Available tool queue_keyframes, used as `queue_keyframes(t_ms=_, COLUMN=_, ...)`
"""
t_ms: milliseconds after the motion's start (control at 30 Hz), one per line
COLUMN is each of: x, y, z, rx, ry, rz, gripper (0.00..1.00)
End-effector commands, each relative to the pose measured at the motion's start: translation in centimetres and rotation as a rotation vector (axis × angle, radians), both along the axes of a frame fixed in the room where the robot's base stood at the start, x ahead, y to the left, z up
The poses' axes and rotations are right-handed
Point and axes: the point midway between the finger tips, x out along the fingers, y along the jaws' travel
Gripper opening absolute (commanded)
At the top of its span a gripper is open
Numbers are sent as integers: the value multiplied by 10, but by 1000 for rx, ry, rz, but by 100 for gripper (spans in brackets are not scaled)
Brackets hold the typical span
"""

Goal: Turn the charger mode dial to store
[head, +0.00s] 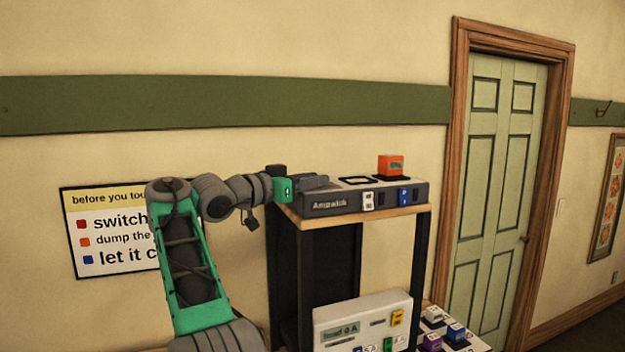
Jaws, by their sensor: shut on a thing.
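The charger is a dark grey box labelled Ampwick (345,200), standing on a wooden shelf top in the head view. My gripper (318,182) reaches in from the left, at the left end of the charger's top. It is shut, apparently on the mode dial, which the fingers and the green wrist part hide. The dial's pointer and its mode marks cannot be seen. An orange battery block (391,164) stands on the right of the charger's top, beside an empty dark-rimmed pad (356,181).
Below stands a pale panel box (362,316) with a small display. Several coloured blocks lie at the lower right. A sign (105,235) hangs on the wall behind my arm.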

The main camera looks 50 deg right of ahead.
Motion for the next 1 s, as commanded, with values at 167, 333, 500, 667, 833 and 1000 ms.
queue_keyframes(t_ms=167, x=-1, y=0, z=5, rx=-9, ry=-4, rz=3, gripper=32)
queue_keyframes(t_ms=333, x=0, y=0, z=3, rx=-5, ry=-3, rz=2, gripper=46)
queue_keyframes(t_ms=500, x=0, y=0, z=2, rx=-4, ry=-2, rz=1, gripper=49)
queue_keyframes(t_ms=667, x=0, y=0, z=2, rx=-2, ry=-2, rz=1, gripper=49)
queue_keyframes(t_ms=833, x=-2, y=0, z=-1, rx=-2, ry=-3, rz=22, gripper=49)
queue_keyframes(t_ms=1000, x=-6, y=0, z=-5, rx=-3, ry=-4, rz=114, gripper=49)
